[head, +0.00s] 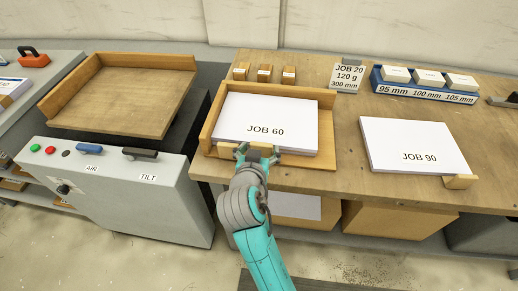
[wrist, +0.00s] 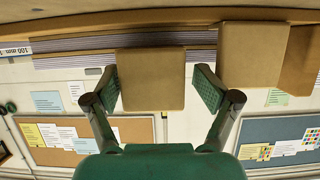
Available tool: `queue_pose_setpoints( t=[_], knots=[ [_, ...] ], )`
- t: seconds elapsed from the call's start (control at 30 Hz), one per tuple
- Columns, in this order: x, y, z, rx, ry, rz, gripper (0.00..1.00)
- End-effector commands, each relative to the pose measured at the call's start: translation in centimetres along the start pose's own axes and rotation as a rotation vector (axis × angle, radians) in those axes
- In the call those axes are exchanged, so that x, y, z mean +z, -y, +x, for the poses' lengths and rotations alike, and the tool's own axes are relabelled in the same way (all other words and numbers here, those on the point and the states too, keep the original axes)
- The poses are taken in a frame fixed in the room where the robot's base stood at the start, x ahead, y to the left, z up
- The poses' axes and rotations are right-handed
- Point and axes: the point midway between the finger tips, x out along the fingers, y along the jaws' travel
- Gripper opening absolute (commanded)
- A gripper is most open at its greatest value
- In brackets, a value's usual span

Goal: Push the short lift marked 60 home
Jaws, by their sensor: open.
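The short lift marked JOB 60 (head: 265,121) is a white paper stack lying in a low wooden tray (head: 325,158) on the bench. Raised tray walls stand along its left and back. My gripper (head: 259,154) is at the stack's front edge, with its fingers open on either side of a small wooden block. In the wrist view the block (wrist: 150,80) sits between the fingertips (wrist: 157,90), in front of the paper edges (wrist: 75,60). I cannot tell whether the fingers touch it.
A second wooden piece (wrist: 253,55) is beside the block in the wrist view. The JOB 90 stack (head: 415,145) lies to the right, with a wooden block (head: 460,181) at its front corner. A blue holder (head: 425,91) and a JOB 20 card (head: 347,77) stand behind. A grey machine (head: 110,190) is left.

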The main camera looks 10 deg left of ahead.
Motion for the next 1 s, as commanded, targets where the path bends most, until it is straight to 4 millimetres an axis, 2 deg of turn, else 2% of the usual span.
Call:
queue_pose_setpoints(
  t=[0.43, 0.57, 0.67, 1.0],
  knots=[
    [0.0, 0.0, -0.1, 0.000, 0.000, 0.000, 0.91],
    [0.0, 0.0, -0.8, 0.000, 0.000, 0.000, 0.91],
    [0.1, 0.1, -2.1, -0.002, 0.000, -0.001, 0.91],
    [0.0, 0.1, -8.7, -0.003, -0.001, -0.001, 0.91]
  ],
)
